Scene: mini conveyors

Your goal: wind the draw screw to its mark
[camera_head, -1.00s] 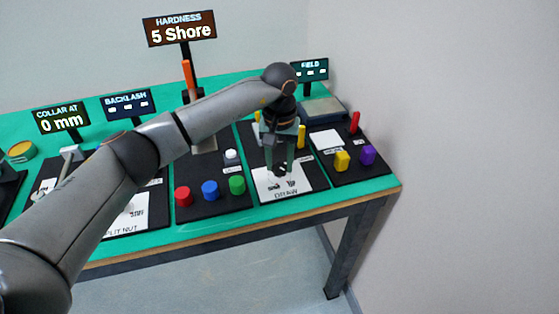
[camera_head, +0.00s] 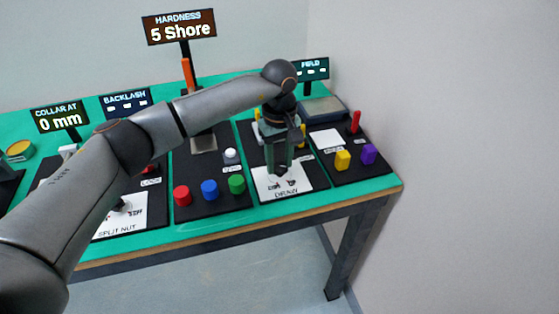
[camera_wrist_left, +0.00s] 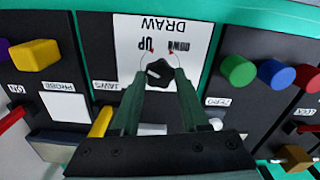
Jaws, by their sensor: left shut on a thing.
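The draw screw shows as a black lobed knob (camera_wrist_left: 160,73) on the white DRAW card (camera_wrist_left: 205,28), with UP and DOWN lettering and small red marks beside it. My left gripper (camera_head: 281,172) points down at the DRAW panel in the head view. In the left wrist view its two greenish fingers (camera_wrist_left: 161,76) are on either side of the knob, shut on it. The fingers partly hide the knob in the head view. My right gripper is not in view.
Red (camera_head: 182,196), blue (camera_head: 210,190) and green (camera_head: 237,184) buttons stand left of the DRAW panel. Yellow (camera_head: 342,160) and purple (camera_head: 368,155) knobs stand right. A display (camera_head: 179,28) reads HARDNESS 5 Shore; another (camera_head: 62,118) reads COLLAR AT 0 mm.

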